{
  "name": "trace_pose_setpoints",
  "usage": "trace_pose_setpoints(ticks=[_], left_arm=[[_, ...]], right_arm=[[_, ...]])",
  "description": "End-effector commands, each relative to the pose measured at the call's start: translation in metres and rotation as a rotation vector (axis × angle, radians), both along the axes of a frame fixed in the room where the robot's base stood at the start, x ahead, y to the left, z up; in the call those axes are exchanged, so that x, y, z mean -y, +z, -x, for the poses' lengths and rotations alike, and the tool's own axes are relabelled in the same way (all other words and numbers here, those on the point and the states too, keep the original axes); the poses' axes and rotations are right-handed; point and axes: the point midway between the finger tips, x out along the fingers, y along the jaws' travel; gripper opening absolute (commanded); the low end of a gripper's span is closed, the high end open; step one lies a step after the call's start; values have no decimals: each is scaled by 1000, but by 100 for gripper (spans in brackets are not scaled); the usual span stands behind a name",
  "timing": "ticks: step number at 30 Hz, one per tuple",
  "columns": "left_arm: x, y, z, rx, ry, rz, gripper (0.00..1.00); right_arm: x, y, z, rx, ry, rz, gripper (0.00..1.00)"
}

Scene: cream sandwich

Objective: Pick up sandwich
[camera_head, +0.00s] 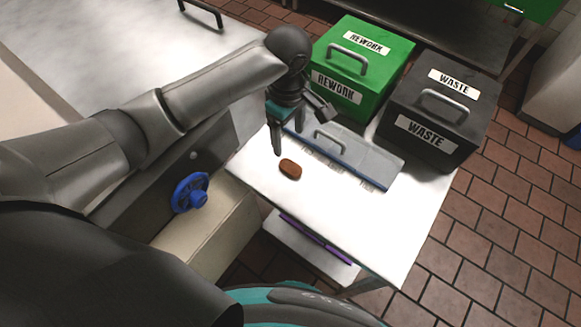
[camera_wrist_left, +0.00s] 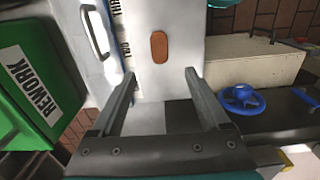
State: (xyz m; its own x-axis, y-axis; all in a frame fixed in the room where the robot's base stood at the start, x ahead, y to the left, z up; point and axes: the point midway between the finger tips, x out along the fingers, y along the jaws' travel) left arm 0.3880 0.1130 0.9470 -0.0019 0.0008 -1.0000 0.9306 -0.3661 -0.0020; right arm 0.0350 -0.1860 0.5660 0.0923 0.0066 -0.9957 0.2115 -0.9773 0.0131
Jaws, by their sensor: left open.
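The sandwich (camera_head: 290,169) is a small brown oblong lying flat on the white table (camera_head: 405,240), near its left end. It also shows in the left wrist view (camera_wrist_left: 159,47), beyond the fingertips and roughly between their lines. My left gripper (camera_head: 298,135) is above the table next to the sandwich, with its fingers apart and nothing between them. In the left wrist view, the open fingers (camera_wrist_left: 161,75) point toward the sandwich without touching it. My right gripper is not in either view.
A grey tray with a handle (camera_head: 365,160) lies behind the sandwich. A green REWORK bin (camera_head: 387,45) and a dark WASTE bin (camera_head: 408,97) stand at the table's back. A blue handwheel (camera_head: 190,193) is on the left. The table's front right is clear.

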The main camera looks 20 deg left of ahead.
Motion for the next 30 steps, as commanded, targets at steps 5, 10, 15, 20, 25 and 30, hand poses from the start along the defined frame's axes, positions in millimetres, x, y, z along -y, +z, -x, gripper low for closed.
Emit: trace_pose_setpoints(ticks=[5, 10, 15, 20, 25, 30], left_arm=[[-1, -41, 1, -1, 0, -3, 79], [0, -60, 0, 0, -1, 0, 79], [0, -71, 0, 1, -2, 0, 79], [-1, -96, -1, 2, -2, -1, 79], [-1, -114, 0, 2, -2, -1, 79], [-1, -115, -1, 4, -3, 1, 79]], right_arm=[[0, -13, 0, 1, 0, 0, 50], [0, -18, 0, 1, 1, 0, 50], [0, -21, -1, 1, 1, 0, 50], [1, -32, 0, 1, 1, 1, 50], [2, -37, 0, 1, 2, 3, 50], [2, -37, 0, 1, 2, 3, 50]])
